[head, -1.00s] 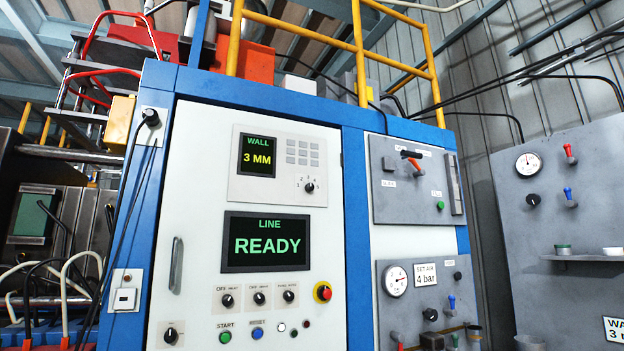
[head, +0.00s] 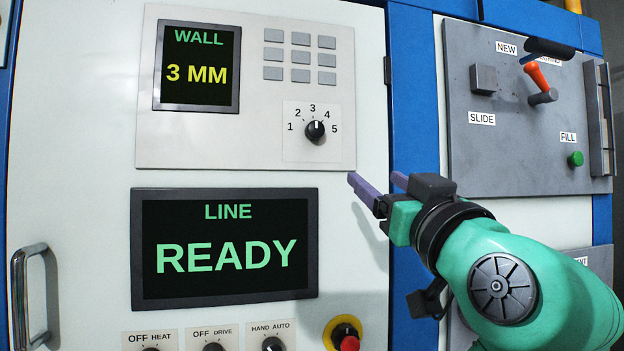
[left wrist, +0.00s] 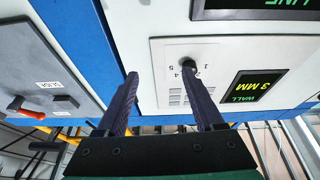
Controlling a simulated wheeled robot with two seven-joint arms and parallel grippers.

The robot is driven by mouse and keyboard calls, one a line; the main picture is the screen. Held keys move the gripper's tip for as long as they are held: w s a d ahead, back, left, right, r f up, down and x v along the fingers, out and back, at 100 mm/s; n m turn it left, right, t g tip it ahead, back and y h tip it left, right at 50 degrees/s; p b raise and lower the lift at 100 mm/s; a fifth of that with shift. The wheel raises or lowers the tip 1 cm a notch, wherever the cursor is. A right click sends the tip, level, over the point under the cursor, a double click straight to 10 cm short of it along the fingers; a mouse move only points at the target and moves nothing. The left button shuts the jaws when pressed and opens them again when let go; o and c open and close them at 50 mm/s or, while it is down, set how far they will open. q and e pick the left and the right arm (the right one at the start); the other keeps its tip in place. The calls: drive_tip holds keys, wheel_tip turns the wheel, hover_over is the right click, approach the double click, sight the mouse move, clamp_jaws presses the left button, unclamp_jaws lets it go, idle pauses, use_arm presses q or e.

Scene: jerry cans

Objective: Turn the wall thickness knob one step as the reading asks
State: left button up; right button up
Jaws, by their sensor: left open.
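The wall thickness knob (head: 315,130) is small and black, on a dial marked 1 to 5. Its white mark points up, near the 3. The wall display (head: 197,67) reads 3 MM in yellow. My left gripper (head: 375,180) is open and empty, its two purple fingers below and right of the knob, apart from it in the head view. In the left wrist view, the picture is upside down, and the knob (left wrist: 187,66) shows at the tip of the right-hand finger, partly hidden. My right gripper is not in view.
The line screen (head: 224,246) reads READY. A keypad (head: 300,57) is above the knob. A red stop button (head: 346,338) and smaller knobs lie below. A grey panel (head: 480,150) with an orange-red lever (head: 537,76) and green button (head: 575,158) stands right. A door handle (head: 28,290) is left.

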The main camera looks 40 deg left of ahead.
use_arm(q)
drive_tip(key=s+r+n+g+y, duration=0.1)
drive_tip(key=s+r+n, duration=0.25)
drive_tip(key=s, duration=0.35)
drive_tip(key=p, duration=0.5)
approach(317, 133)
drive_tip(key=w+a+r, duration=0.2)
drive_tip(key=p+x, duration=0.1)
drive_tip(key=x, duration=0.1)
drive_tip(key=p+x, duration=0.1)
drive_tip(key=x, duration=0.3)
drive_tip(key=shift+s+a+f+p, duration=0.2)
drive_tip(key=shift+s+a+p, duration=0.2)
drive_tip(key=shift+w+f, duration=0.15)
drive_tip(key=shift+w, duration=0.2)
drive_tip(key=shift+s, duration=0.1)
clamp_jaws()
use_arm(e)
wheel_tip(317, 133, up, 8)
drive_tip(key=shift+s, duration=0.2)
